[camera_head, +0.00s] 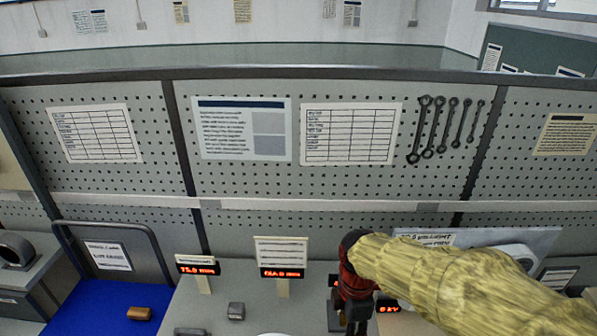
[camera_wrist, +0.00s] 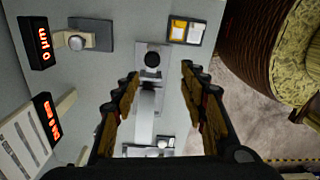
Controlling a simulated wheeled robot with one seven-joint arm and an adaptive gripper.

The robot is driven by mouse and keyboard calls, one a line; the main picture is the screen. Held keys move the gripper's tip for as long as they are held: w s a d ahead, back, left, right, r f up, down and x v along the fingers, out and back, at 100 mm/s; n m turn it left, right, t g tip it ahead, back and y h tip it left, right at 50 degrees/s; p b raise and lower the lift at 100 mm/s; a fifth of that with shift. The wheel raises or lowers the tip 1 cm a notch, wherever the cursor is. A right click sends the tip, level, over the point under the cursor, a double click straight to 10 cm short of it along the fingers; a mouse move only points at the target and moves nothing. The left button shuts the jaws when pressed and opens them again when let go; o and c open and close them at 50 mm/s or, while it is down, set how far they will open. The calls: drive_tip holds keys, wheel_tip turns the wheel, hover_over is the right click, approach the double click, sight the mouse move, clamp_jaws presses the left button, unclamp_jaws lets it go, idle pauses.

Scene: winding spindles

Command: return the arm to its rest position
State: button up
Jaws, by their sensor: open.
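My gripper (camera_wrist: 160,72) is open and empty in the wrist view, its two fingers spread on either side of the picture. Between and beyond the fingers is a grey bench fixture with a dark round top (camera_wrist: 152,59) and a pale bar below it. The gap between fixture and fingertips cannot be judged. In the head view my arm, in a yellowish sleeve, reaches in from the lower right, and my gripper (camera_head: 357,320) points down over the bench at the bottom edge. Its fingertips are hidden or cut off there.
A pegboard panel (camera_head: 350,183) with sheets and wrenches (camera_head: 448,127) stands behind the bench. Lit displays (camera_head: 283,273) stand near my gripper. A blue mat (camera_head: 95,300) carries a brown block (camera_head: 137,314) at left.

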drive_tip(key=s+d+r+m+t+b, duration=0.4)
drive_tip(key=s+d+r+m, duration=0.3)
drive_tip(key=m, duration=1.2)
drive_tip(key=shift+s+r+m+t, duration=0.3)
drive_tip(key=shift+s+r+t, duration=0.6)
drive_tip(key=shift+s+r, duration=1.35)
